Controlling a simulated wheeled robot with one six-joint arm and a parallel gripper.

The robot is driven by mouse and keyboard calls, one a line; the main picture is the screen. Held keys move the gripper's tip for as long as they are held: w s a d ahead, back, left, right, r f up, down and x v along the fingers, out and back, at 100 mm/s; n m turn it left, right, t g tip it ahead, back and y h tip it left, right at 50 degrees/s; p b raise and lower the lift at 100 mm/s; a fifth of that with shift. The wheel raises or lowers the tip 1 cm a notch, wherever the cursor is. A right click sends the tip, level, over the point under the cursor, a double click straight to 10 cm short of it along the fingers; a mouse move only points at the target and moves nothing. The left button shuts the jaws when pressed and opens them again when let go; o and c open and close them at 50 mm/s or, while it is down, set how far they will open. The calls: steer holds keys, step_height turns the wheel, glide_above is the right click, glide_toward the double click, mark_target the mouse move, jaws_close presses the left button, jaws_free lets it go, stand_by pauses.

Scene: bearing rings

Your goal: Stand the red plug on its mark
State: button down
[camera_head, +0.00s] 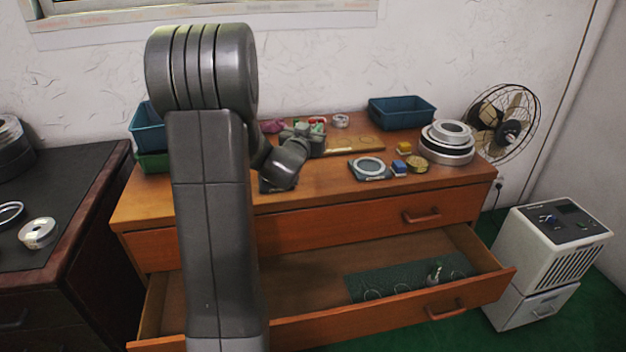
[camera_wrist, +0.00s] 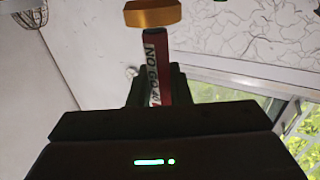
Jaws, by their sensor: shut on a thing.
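The red plug (camera_wrist: 165,65) is in my gripper (camera_wrist: 158,95) in the wrist view. Its red and white handle carries the letters "NO GO", and a gold end (camera_wrist: 152,13) sticks out beyond the jaws. In the head view my gripper (camera_head: 314,138) is above the dresser top near the back wall, with a small red spot (camera_head: 317,120) at its end. A dark green mat (camera_head: 352,290) with several pale ring outlines lies in the open drawer. A green plug (camera_head: 435,272) stands on it. I cannot tell which outline is the red plug's mark.
The lower drawer (camera_head: 465,310) is pulled out. On the dresser top stand blue bins (camera_head: 402,112), stacked rings (camera_head: 447,150), a ring on a dark plate (camera_head: 369,168), small yellow and blue blocks and a wooden board (camera_head: 362,144). A fan and white appliance stand right.

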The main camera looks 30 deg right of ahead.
steer(key=shift+f+b, duration=0.9)
steer(key=shift+f, duration=3.85)
steer(key=shift+f, duration=0.1)
steer(key=shift+f, duration=0.1)
steer(key=c, duration=1.3)
jaws_free()
steer(key=shift+c, duration=0.2)
steer(key=shift+p, duration=0.3)
